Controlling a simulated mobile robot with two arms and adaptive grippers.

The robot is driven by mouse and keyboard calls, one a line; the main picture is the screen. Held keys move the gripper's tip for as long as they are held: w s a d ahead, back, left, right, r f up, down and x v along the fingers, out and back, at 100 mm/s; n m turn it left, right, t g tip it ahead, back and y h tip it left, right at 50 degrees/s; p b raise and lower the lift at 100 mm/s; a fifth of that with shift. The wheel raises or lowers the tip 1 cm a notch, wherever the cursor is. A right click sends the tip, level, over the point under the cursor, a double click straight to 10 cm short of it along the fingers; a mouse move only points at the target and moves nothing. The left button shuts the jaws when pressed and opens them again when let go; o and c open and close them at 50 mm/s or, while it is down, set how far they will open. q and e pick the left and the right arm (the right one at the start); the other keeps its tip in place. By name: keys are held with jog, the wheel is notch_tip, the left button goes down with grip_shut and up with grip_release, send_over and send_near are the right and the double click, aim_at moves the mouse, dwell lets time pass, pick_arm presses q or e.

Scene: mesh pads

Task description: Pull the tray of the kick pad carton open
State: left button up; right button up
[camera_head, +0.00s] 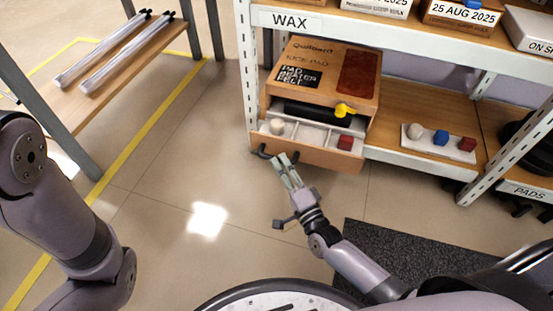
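The brown kick pad carton (325,62) sits on the shelf at the upper middle, with a dark red patch and a black label on top. Its tray (330,158) stands out from the front, so part of its inside shows. A white ball (277,126) and a red cube (345,142) lie in it, and a yellow piece (344,110) shows above. A dark handle (263,152) is on the tray's front at the left. My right gripper (283,161) has its fingertips at this handle; whether they grip it is unclear. My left gripper is out of view.
A white strip (440,155) with a white ball, blue cube and red cube lies on the shelf to the right. A white shelf post (247,70) stands close left of the carton. The floor in front is clear; a dark mat (400,245) lies lower right.

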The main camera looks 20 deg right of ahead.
jog(key=v, duration=0.4)
jog(key=shift+s, duration=0.2)
dwell(0.3)
